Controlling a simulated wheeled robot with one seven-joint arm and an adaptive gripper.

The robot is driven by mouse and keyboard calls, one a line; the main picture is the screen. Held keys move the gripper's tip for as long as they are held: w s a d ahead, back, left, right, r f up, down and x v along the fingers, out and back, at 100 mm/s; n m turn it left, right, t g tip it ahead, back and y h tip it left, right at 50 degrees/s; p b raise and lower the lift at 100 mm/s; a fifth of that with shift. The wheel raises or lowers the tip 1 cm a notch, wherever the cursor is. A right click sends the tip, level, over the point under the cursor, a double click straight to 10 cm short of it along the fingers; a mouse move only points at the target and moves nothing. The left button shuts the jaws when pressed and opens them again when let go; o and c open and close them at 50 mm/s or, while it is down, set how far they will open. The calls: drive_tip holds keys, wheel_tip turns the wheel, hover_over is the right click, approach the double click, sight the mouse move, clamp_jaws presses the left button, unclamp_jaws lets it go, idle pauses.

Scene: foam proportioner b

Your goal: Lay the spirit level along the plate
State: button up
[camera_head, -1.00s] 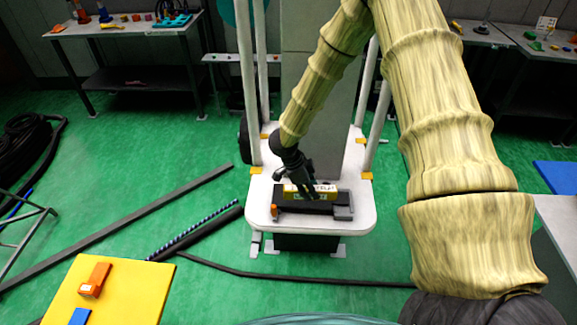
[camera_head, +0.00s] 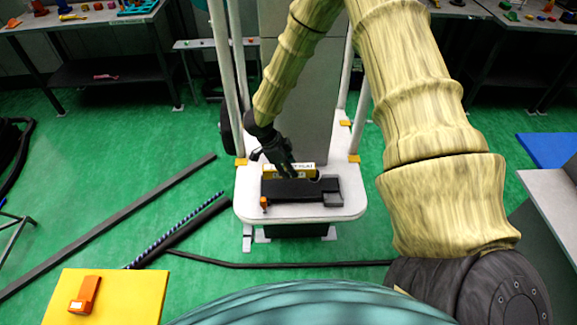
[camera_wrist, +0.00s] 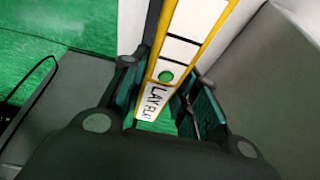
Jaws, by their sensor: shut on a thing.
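The spirit level (camera_head: 288,172) is a yellow bar with a white lettered label. My gripper (camera_head: 285,162) is shut on it, at the rear edge of a dark block-like holder (camera_head: 300,191) on a white platform (camera_head: 245,205). In the wrist view the level (camera_wrist: 184,48) runs between the two fingers (camera_wrist: 170,100), with yellow edges, white panels and a round green spot. I cannot tell whether the level touches the holder or hangs just above it. No part is clearly marked as the plate. My fingers hide part of the level.
A grey column (camera_head: 297,80) stands directly behind, with white upright posts (camera_head: 224,75) beside the platform. A small orange item (camera_head: 264,203) sits at the holder's left front. A yellow table (camera_head: 135,295) is at the lower left. Dark bars lie on the green floor.

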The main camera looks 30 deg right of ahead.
drive_tip(key=shift+f+b, duration=1.2)
drive_tip(key=shift+f, duration=2.25)
drive_tip(key=shift+f, duration=0.75)
drive_tip(key=o, duration=1)
drive_tip(key=shift+o, duration=0.2)
drive_tip(key=shift+r, duration=0.1)
